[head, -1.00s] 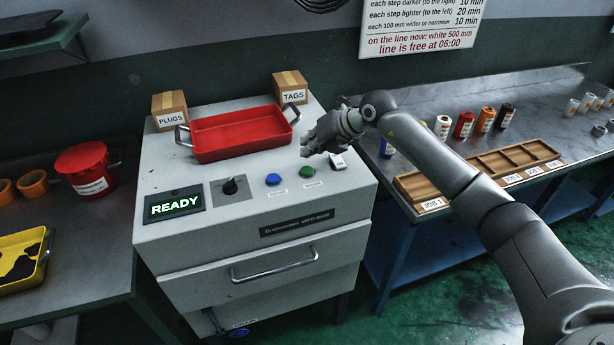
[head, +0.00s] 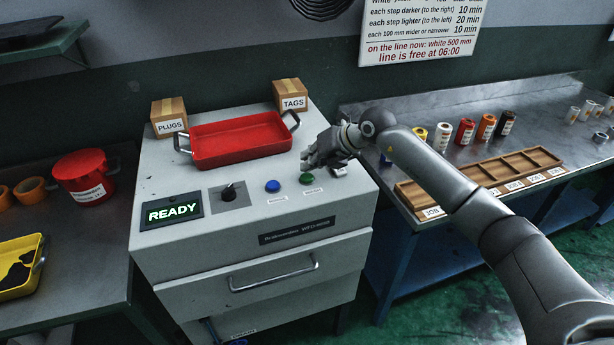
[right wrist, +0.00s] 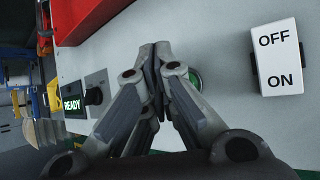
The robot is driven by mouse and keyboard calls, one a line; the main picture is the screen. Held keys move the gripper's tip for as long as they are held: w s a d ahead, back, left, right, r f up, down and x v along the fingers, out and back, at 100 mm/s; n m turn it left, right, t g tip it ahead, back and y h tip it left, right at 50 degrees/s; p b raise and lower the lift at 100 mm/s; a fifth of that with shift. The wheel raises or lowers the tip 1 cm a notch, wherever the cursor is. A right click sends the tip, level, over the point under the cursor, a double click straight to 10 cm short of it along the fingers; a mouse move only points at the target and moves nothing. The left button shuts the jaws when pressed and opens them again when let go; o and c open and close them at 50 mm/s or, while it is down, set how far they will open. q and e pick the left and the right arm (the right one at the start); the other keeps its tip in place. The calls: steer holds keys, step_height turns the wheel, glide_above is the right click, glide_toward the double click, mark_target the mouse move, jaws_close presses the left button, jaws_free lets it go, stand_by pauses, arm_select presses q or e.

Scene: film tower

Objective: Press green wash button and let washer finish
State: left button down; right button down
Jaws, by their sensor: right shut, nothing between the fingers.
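The washer (head: 170,255) is a white machine with a lit display (head: 172,211) reading READY. The green button (head: 306,179) is on its top panel, right of the blue button (head: 273,186). My right gripper (head: 308,163) is shut and empty, just behind and above the green button in the head view. In the right wrist view the shut fingers (right wrist: 158,62) partly cover the green button (right wrist: 195,80). I cannot tell whether they touch it. The OFF/ON switch (right wrist: 277,57) is to the right there. My left gripper is not in view.
A red tray (head: 240,158) sits on the washer, with PLUGS (head: 169,117) and TAGS (head: 290,95) boxes behind it. A black knob (head: 229,192) is beside the display. The right bench holds cans (head: 465,132) and a wooden divided tray (head: 480,174).

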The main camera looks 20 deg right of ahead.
mark_target(309, 174)
stand_by(0.7)
steer(key=shift+f, duration=0.4)
steer(key=shift+f+b, duration=0.5)
steer(key=shift+b, duration=0.05)
stand_by(0.4)
stand_by(0.4)
steer(key=shift+r+p, duration=0.65)
steer(key=shift+r, duration=0.25)
steer(key=shift+r+p, duration=1.7)
steer(key=shift+r, duration=0.85)
